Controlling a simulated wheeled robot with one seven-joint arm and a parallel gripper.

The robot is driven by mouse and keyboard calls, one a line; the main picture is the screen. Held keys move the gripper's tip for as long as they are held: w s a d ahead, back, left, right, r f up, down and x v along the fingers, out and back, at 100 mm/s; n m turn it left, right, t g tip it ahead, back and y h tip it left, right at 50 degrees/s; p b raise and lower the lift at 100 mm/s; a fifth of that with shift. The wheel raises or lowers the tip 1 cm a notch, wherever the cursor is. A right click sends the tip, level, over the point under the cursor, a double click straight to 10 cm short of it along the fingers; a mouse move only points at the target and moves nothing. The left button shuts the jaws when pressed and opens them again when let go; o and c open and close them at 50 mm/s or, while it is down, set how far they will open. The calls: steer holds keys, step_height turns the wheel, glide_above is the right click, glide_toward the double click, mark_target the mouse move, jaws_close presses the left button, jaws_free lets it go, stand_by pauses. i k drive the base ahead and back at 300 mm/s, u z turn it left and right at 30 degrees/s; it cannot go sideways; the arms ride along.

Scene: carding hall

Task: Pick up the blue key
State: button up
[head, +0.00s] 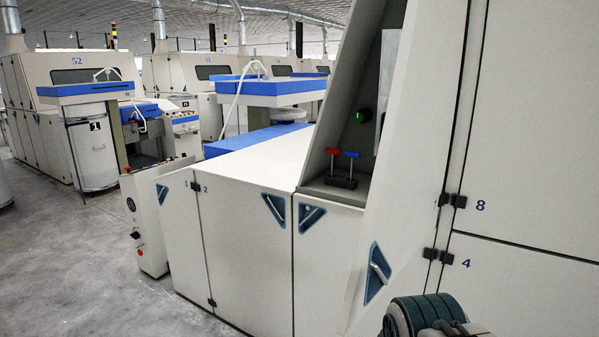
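The blue key (347,163) has a T-shaped blue handle on a thin dark shaft. It stands upright in a small black holder (341,182), in a recess of the cream machine in the head view. A red key (332,155) of similar shape stands just left of it in the same holder. Part of my arm (425,314) shows at the bottom right, well below and to the right of the keys. No gripper fingers show, so I cannot see what the gripper is doing.
Cabinet doors (245,250) stand below. Bare concrete floor (80,270) is open at the left. Other machines stand behind.

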mark_target(347, 153)
steer(key=u, duration=0.85)
steer(key=i, duration=1.75)
steer(key=z, duration=1.1)
steer(key=i, duration=0.75)
steer(key=z, duration=0.85)
